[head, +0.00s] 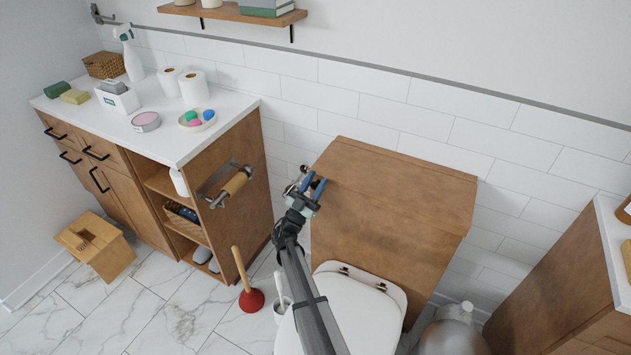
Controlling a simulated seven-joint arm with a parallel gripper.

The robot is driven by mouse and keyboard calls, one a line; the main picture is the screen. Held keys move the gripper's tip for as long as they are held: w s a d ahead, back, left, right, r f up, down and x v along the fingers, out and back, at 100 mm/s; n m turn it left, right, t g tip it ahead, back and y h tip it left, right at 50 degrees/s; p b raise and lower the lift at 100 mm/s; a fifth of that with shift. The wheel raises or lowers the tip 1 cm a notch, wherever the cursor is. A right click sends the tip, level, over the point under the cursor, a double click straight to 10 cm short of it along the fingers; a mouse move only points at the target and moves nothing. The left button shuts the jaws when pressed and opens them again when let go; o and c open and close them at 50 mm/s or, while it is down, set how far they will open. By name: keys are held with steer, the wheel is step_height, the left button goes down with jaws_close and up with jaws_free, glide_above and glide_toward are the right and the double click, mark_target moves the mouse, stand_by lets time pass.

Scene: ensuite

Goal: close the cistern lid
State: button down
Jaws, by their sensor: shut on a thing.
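The cistern lid (395,185) is the brown wooden top of the boxed cistern (375,248) behind the toilet. It looks flat or nearly flat; I cannot tell whether a small gap is left under its front edge. My gripper (313,187), with blue fingertips, is at the lid's front left corner and is shut on the lid's edge there. The gripper and wrist hide part of that corner. The white toilet seat cover (352,312) is down in front of the cistern, partly hidden behind my arm.
A wooden cabinet with a white counter (165,125) stands left, with a toilet roll holder (226,184) sticking out close to my gripper. A red plunger (250,298) stands on the floor. Another wooden cabinet (565,275) is at right. A wall shelf (235,14) is above.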

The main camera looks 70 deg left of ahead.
steer(key=shift+w+f+h, duration=0.25)
steer(key=shift+f+h, duration=0.05)
steer(key=c, duration=0.9)
jaws_free()
steer(key=shift+o, duration=0.6)
steer(key=shift+a, duration=0.15)
steer(key=v, duration=1.4)
steer(key=shift+w+d+r, duration=0.1)
steer(key=shift+d+r, duration=0.05)
steer(key=shift+d, duration=0.05)
